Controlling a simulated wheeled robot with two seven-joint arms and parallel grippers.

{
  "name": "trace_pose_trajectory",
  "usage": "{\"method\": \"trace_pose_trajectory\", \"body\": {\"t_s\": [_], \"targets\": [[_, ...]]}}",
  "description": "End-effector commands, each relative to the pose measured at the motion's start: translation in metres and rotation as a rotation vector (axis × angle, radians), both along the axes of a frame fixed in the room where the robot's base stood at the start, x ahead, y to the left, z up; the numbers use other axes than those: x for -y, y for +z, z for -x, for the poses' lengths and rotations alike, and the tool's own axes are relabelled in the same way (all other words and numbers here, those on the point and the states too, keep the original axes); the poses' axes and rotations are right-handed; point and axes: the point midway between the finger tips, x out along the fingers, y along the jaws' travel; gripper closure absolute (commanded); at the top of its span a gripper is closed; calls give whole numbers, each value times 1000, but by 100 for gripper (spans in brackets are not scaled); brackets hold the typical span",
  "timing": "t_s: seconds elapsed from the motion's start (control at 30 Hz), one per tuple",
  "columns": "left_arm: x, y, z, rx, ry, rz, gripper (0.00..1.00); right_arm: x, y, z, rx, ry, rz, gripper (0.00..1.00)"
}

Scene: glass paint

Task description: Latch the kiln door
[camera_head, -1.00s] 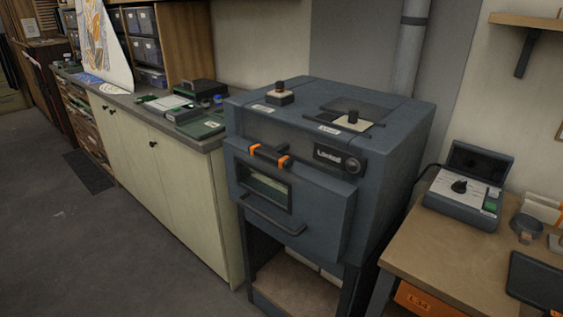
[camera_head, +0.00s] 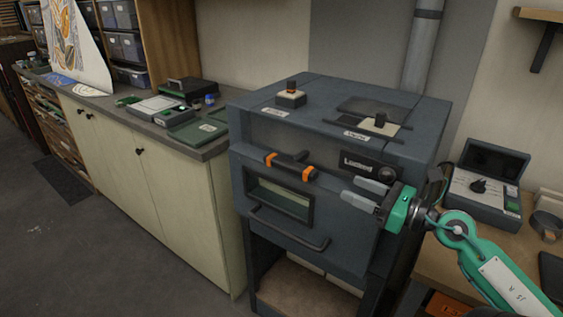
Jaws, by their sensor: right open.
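The kiln (camera_head: 345,235) is a dark blue-grey box on a stand in the middle of the head view. Its front door (camera_head: 262,220) has a small window (camera_head: 280,199) and a dark handle bar (camera_head: 288,232) below it. A dark latch bar with orange ends (camera_head: 290,164) sits above the window, near the door's top edge. A label and round dial (camera_head: 370,166) are to its right. My right gripper (camera_head: 350,196) is open and empty. It is in front of the door's right part, right of the latch bar and apart from it. My left gripper is not in view.
A control box (camera_head: 486,192) with a knob stands on the wooden table at right. A cream cabinet with a grey counter (camera_head: 120,108) runs along the left. Small knobbed blocks (camera_head: 290,97) sit on the kiln top.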

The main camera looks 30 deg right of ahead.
Motion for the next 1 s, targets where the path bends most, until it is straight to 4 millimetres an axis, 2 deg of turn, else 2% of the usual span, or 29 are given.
{"method": "trace_pose_trajectory", "body": {"t_s": [0.1,0.17,0.27,0.43,0.5,0.87,1.0], "targets": [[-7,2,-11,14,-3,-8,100,1,-1,0,-12,7,54,49],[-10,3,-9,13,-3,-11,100,1,-1,-2,-15,9,61,49],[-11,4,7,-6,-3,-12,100,-2,0,-9,-15,9,61,49],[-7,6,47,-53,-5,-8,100,-11,2,-29,-13,11,60,49],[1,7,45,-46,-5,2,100,-14,2,-38,-13,9,57,49],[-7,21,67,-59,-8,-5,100,-31,2,-80,-12,9,56,49],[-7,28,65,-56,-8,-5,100,-36,1,-93,-12,7,54,49]]}}
